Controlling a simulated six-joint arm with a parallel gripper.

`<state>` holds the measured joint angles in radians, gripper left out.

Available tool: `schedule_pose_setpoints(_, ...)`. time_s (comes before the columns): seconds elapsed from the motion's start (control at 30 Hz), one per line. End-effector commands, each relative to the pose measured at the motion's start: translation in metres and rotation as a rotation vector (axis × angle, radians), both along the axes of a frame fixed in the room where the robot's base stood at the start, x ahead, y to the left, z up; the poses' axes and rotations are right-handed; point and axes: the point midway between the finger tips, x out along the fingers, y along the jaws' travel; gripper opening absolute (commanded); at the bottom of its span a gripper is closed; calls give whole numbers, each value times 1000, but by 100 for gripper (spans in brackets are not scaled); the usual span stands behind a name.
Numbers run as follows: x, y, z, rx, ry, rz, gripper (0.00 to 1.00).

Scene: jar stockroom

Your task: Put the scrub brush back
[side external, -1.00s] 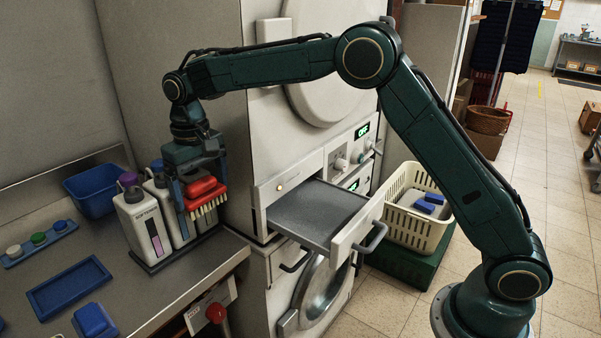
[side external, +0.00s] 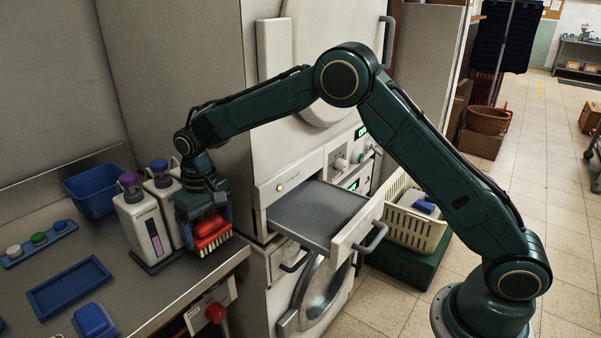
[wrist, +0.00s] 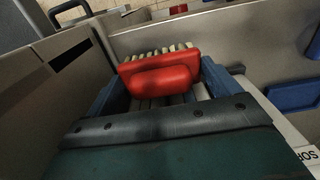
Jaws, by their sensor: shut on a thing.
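The red scrub brush (side external: 211,234) with pale bristles is held in my gripper (side external: 207,228), low over the near right end of the counter, beside the detergent bottles. In the wrist view the red brush (wrist: 160,78) sits between the two blue fingers, its bristles facing away from the camera. My gripper is shut on it. Whether the bristles touch the counter, I cannot tell.
White bottles (side external: 141,226) stand in a dark tray just left of my gripper. An open drawer (side external: 318,212) juts out to the right. A blue tray (side external: 69,286) and a blue bin (side external: 93,194) are on the counter. A cream basket (side external: 418,233) stands beyond the drawer.

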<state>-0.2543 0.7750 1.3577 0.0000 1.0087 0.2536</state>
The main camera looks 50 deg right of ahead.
Motion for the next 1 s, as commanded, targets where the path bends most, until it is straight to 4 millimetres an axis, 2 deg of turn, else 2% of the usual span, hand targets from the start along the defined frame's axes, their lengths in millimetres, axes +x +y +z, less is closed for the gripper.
schedule_pose_setpoints(0.1, 0, 0, -15, -1, 3, 0, 67)
schedule_pose_setpoints(0.2, 0, 0, -22, 0, 1, 0, 67)
schedule_pose_setpoints(0.67, 0, 0, -27, 0, 1, 0, 67)
schedule_pose_setpoints(0.7, 0, 0, -28, 0, 1, 0, 90)
schedule_pose_setpoints(0.77, 0, 0, -28, 0, 1, 0, 100)
schedule_pose_setpoints(1.0, 0, 0, -27, 0, 1, 0, 100)
